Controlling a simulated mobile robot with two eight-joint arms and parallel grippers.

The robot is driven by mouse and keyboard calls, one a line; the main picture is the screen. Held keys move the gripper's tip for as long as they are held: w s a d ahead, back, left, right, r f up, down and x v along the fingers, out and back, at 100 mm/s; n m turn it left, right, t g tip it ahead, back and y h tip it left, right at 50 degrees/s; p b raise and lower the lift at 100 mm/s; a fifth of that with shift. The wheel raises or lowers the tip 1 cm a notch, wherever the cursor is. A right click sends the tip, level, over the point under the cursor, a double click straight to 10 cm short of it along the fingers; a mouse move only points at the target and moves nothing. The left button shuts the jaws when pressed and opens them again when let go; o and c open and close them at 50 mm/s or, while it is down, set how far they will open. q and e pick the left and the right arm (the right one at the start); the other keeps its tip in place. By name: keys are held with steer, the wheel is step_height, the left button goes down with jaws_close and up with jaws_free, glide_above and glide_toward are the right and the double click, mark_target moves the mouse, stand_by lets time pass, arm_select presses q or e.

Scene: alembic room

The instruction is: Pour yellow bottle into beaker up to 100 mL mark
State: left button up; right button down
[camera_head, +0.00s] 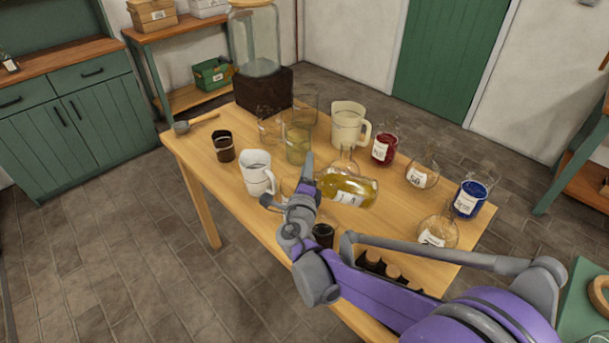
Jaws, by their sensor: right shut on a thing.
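The yellow bottle (350,190) is a clear flask with yellow liquid and a white label, tilted well over on its side above the table. My right gripper (306,180) is shut on it at its left end; the fingertips partly hide its neck. A clear glass beaker (297,146) with a yellowish tint stands just behind and left of the gripper. Other clear glass vessels (270,125) stand behind it. I cannot read a 100 mL mark, nor tell how full the beaker is. My left gripper is not in view.
A white mug (257,173), a dark cup (223,147) and a cream jug (348,125) stand close by on the wooden table (195,150). Red (384,148) and blue (469,198) labelled flasks stand on the right. A large jar stands at the back on a dark block (264,88).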

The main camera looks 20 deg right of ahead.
steer(key=shift+r+n, duration=0.15)
steer(key=shift+n, duration=0.45)
stand_by(1.2)
steer(key=shift+a+n+b, duration=0.2)
steer(key=shift+n+b, duration=0.2)
steer(key=shift+n, duration=0.5)
stand_by(5.1)
